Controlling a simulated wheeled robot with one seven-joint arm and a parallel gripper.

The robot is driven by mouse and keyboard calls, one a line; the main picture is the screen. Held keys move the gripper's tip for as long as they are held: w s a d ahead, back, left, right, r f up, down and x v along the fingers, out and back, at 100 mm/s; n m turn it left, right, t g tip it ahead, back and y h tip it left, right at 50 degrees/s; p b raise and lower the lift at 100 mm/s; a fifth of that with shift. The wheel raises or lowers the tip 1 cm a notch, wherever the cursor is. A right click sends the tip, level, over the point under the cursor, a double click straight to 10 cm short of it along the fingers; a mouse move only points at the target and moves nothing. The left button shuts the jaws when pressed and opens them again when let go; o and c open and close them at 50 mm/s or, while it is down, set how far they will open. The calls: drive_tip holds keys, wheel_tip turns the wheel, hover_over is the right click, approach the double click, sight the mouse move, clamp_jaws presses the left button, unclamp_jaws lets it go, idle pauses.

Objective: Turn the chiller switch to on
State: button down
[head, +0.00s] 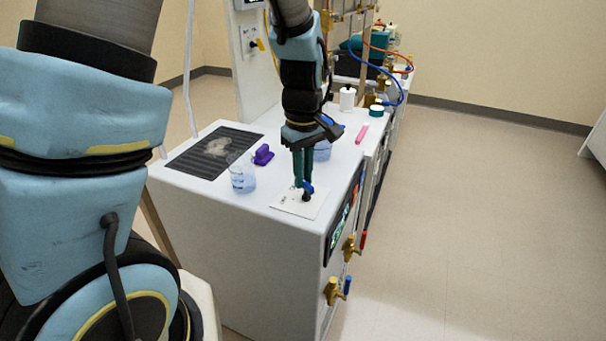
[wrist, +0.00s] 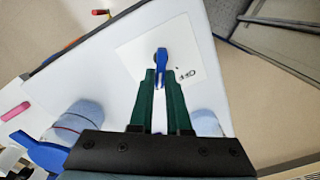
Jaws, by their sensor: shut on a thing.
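The chiller switch is a small blue handle (head: 309,187) on a white square plate (head: 286,207) at the front corner of the white cabinet top. In the wrist view the blue handle (wrist: 161,56) stands on the white plate (wrist: 132,52), with its lower part between my green fingers. A small dark label (wrist: 186,75), which seems to read OFF, is right of the handle. My gripper (head: 303,184) points down from above, shut on the handle; its fingertips (wrist: 161,74) sit on either side of it. The fingers partly hide the handle.
A beaker of bluish liquid (head: 242,179) and a purple object (head: 263,155) stand left of my gripper. Another beaker (head: 322,151) is just behind it. Brass valves (head: 334,291) stick out from the cabinet's right side. The floor to the right is clear.

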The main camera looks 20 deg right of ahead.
drive_tip(key=c, duration=0.9)
unclamp_jaws()
wheel_tip(320, 180, up, 11)
drive_tip(key=shift+f+b, duration=0.1)
drive_tip(key=shift+b, duration=0.45)
drive_tip(key=shift+a, duration=0.1)
drive_tip(key=a+f+m, duration=0.1)
drive_tip(key=a+f, duration=0.1)
drive_tip(key=a, duration=0.6)
drive_tip(key=a+f+m+t, duration=0.1)
drive_tip(key=a+f+m, duration=0.1)
drive_tip(key=a, duration=0.6)
drive_tip(key=a+f+m, duration=0.1)
drive_tip(key=a+f, duration=0.1)
drive_tip(key=a, duration=0.7)
drive_tip(key=shift+w+a+f+t, duration=0.1)
drive_tip(key=shift+w+t, duration=0.2)
drive_tip(key=shift+w, duration=0.05)
